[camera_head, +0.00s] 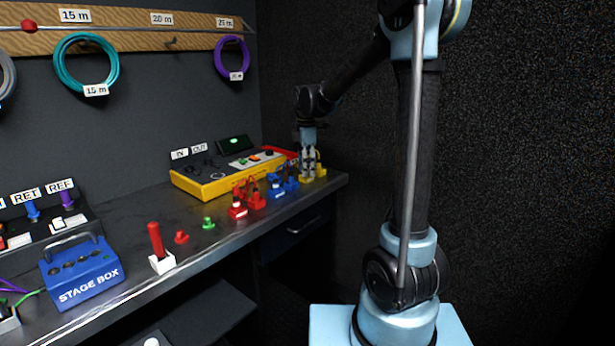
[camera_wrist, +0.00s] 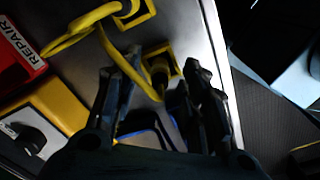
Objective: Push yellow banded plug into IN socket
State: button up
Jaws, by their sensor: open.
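A yellow plug (camera_wrist: 159,75) stands in a yellow square holder (camera_wrist: 153,55) in the wrist view, with a yellow cable looping from it; any band on it is too dark to tell. My gripper (camera_wrist: 155,80) is open, its dark fingers on either side of the plug, with no clear contact. In the head view my gripper (camera_head: 309,172) points down over the yellow pieces (camera_head: 320,171) at the bench's right end. The IN socket is too small to make out.
A second yellow holder (camera_wrist: 148,8) with a cable end lies near the bench edge. Blue plugs (camera_head: 283,184) and red plugs (camera_head: 247,197) stand left of my gripper. A red REPAIR box (camera_wrist: 18,55) is close by. The blue stage box (camera_head: 82,268) is far left.

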grip_shut()
jog(key=shift+r, duration=0.1)
